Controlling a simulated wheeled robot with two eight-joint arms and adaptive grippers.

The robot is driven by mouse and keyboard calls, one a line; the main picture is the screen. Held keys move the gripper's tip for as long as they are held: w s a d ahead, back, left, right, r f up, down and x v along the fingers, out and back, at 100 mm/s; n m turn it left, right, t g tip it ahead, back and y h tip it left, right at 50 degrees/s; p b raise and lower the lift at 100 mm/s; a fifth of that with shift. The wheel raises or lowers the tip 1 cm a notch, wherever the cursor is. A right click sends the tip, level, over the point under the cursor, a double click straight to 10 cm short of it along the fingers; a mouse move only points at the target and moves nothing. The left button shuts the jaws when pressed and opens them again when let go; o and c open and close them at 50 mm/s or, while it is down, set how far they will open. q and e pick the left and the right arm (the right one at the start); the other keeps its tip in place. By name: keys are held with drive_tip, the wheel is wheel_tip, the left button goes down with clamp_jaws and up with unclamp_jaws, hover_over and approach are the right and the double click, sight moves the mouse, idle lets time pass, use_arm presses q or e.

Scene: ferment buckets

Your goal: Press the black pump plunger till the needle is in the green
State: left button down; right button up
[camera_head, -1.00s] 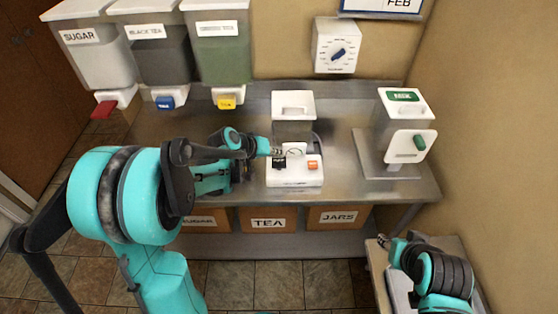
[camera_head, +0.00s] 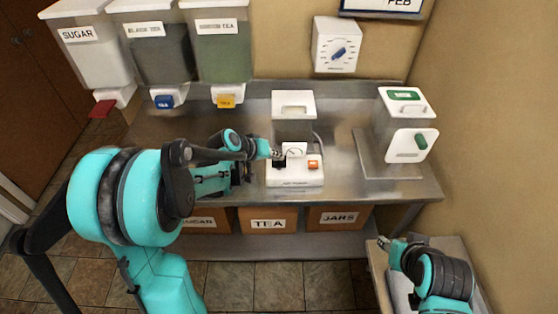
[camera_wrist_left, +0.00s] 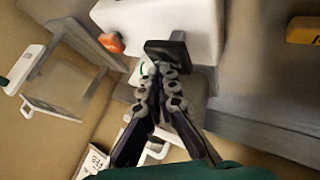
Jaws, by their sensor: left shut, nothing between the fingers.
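The white pump unit (camera_head: 295,179) stands on the steel counter. Its black plunger (camera_head: 280,163) is at its left and an orange button (camera_head: 313,164) at its right. The small gauge (camera_head: 294,152) stands behind them; its needle is too small to read. My left gripper (camera_head: 276,153) is shut and empty, at the plunger's upper side. In the left wrist view the shut fingertips (camera_wrist_left: 160,66) are close to the black plunger (camera_wrist_left: 167,50); I cannot tell whether they touch it. My right gripper (camera_head: 384,243) is at the lower right, away from the pump, its jaws unclear.
A white-lidded container (camera_head: 293,104) stands behind the pump. A white dispenser with a green button (camera_head: 421,141) is at the right on the counter (camera_head: 345,185). Labelled bins, including black tea (camera_head: 160,55), hang at the upper left. A dial timer (camera_head: 337,46) is on the wall.

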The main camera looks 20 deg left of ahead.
sight(277, 161)
use_arm(q)
drive_tip(key=shift+f+b, duration=1.25)
drive_tip(key=shift+f, duration=0.25)
idle(0.8)
drive_tip(key=shift+r, duration=0.15)
drive_tip(key=shift+r+p, duration=1.5)
drive_tip(key=shift+r, duration=0.4)
drive_tip(key=shift+r, duration=0.1)
wheel_tip(277, 161, up, 5)
drive_tip(key=p, duration=0.4)
idle(1.3)
